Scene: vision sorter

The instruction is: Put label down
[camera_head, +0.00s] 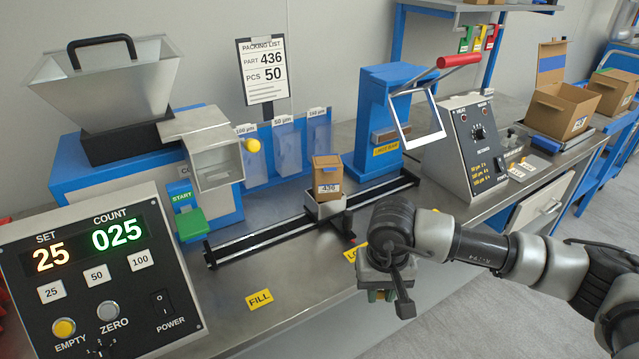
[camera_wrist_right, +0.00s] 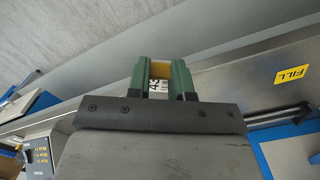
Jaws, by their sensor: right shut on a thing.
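My right gripper (camera_head: 378,293) is over the front of the steel bench, pointing down. In the right wrist view its green fingers (camera_wrist_right: 165,80) are shut on a small label (camera_wrist_right: 153,87), a white face with "43" showing beside a yellow-orange part. The fingers hide the rest of it, and the head view does not show it clearly. A small brown carton (camera_head: 327,171) with a "436" label stands upright on the carriage (camera_head: 325,207) of the rail, to the left of my right gripper and apart from it. My left gripper is not in view.
A yellow FILL mark (camera_head: 259,299) lies on the bench; it also shows in the wrist view (camera_wrist_right: 293,75). A counter box (camera_head: 98,270), a hopper (camera_head: 108,85), a blue press (camera_head: 384,110) and a heater control box (camera_head: 470,140) surround the rail. Open cartons (camera_head: 562,105) stand back right.

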